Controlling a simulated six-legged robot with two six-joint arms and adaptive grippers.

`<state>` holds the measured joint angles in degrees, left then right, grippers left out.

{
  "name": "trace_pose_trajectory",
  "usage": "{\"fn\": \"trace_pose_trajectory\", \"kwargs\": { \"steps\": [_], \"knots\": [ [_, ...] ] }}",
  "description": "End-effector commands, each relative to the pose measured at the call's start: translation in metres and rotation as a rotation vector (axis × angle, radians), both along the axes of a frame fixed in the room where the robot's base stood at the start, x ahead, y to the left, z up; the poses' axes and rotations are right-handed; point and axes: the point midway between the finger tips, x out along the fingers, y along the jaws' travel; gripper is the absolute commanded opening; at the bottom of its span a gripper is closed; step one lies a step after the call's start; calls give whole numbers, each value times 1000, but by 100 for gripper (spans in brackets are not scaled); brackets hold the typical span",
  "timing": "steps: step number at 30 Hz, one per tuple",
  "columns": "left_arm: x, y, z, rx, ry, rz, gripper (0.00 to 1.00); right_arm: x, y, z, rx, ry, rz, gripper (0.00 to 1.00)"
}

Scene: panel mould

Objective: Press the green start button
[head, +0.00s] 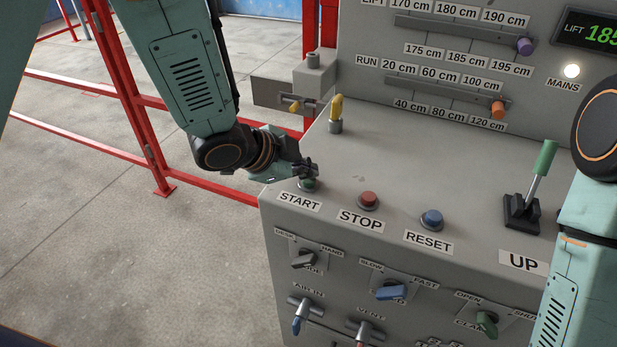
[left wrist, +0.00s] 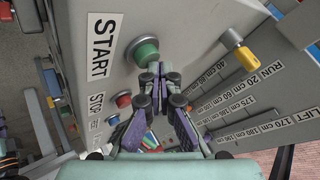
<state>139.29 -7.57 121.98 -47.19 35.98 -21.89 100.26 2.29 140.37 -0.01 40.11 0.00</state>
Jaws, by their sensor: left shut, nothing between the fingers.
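The green start button (head: 309,185) sits on the console's sloped top, above the START label (head: 300,201). My left gripper (head: 312,170) is shut and empty, with its fingertips right over the button and partly covering it in the head view. In the left wrist view the green button (left wrist: 143,53) shows as a round cap in a grey collar. The shut fingertips (left wrist: 154,70) are close beside it there. I cannot tell whether they touch the cap. My right gripper is not in view; only part of my right arm shows at the right edge.
The red stop button (head: 368,199) and blue reset button (head: 432,218) stand to the right on the grey console (head: 440,170). A yellow-tipped switch (head: 336,110) stands behind the start button. A green-handled lever (head: 542,160) is farther right. Red railing (head: 150,140) stands left.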

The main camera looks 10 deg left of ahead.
Motion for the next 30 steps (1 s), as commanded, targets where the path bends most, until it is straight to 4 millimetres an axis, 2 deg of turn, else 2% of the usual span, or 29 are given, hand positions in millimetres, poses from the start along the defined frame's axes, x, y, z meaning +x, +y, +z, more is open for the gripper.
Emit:
{"fn": "trace_pose_trajectory", "kwargs": {
  "steps": [16,25,30],
  "knots": [
    [0,0,-7,0,2,1,0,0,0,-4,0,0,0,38],
    [-1,0,-6,1,3,1,0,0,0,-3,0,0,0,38],
    [-1,1,1,0,3,1,0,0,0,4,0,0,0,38]
  ]
}}
